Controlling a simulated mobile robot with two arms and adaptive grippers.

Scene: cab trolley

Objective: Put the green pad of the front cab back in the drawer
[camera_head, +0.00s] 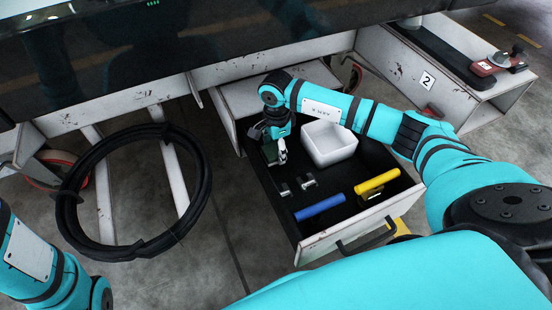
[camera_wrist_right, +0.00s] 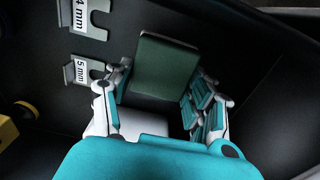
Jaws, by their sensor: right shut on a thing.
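The green pad (camera_wrist_right: 163,70) is a dark green flat block between the fingers of my right gripper (camera_wrist_right: 160,95) in the right wrist view. The right gripper is shut on it. In the head view, my right gripper (camera_head: 275,151) points down over the back left part of the open drawer (camera_head: 335,233). The pad shows only as a small dark patch (camera_head: 269,151) there. I cannot tell whether it touches the drawer floor. My left arm enters at the lower left, and its gripper is out of view.
The drawer holds a white bin (camera_head: 328,143), a blue bar (camera_head: 320,208), a yellow bar (camera_head: 377,183) and small metal brackets (camera_head: 308,181). The wrist view shows brackets labelled 4 mm (camera_wrist_right: 88,18) and 5 mm (camera_wrist_right: 84,71). A black cable coil (camera_head: 67,207) lies left of the drawer.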

